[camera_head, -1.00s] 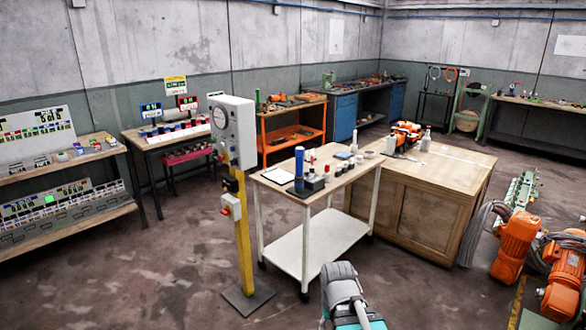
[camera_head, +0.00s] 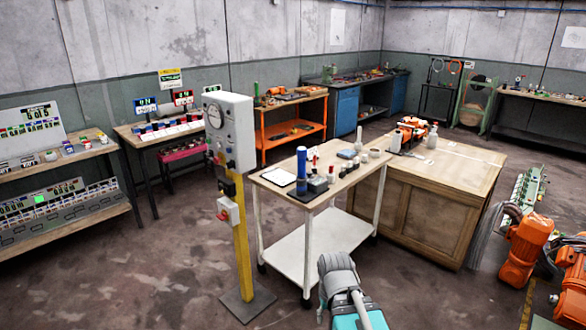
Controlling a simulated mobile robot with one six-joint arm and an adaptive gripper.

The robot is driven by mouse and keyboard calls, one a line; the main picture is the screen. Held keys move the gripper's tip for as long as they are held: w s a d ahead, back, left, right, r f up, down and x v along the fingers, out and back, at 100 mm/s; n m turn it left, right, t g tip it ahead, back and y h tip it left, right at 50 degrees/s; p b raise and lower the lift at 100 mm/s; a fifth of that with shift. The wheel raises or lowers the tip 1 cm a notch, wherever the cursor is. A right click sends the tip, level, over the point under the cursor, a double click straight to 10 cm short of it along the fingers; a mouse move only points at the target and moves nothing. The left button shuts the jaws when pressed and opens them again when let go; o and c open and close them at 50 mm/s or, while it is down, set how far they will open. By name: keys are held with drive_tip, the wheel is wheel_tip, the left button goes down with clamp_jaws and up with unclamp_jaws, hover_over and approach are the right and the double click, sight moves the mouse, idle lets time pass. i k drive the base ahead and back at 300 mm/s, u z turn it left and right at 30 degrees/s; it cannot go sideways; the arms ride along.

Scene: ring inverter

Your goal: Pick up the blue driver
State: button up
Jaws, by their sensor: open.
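A blue upright cylinder (camera_head: 301,163) stands on the top of a white-framed cart (camera_head: 331,198), near its front left corner. It may be the blue driver, but it is too small to be sure. It stands on or beside a dark block with small knobs (camera_head: 317,185). Part of my own grey and teal arm (camera_head: 342,285) shows at the bottom, in front of the cart and apart from it. My gripper's fingers do not show.
A yellow post with a grey control box (camera_head: 229,130) stands just left of the cart. A wooden cabinet (camera_head: 435,208) adjoins the cart at right. Shelves (camera_head: 70,156) line the left wall. Floor at front left is clear.

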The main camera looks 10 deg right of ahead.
sight(302, 151)
drive_tip(key=i, duration=0.45)
drive_tip(key=z, duration=0.05)
drive_tip(key=k, duration=1.35)
drive_tip(key=z, duration=0.35)
drive_tip(key=i, duration=2.1)
drive_tip(key=u, duration=0.55)
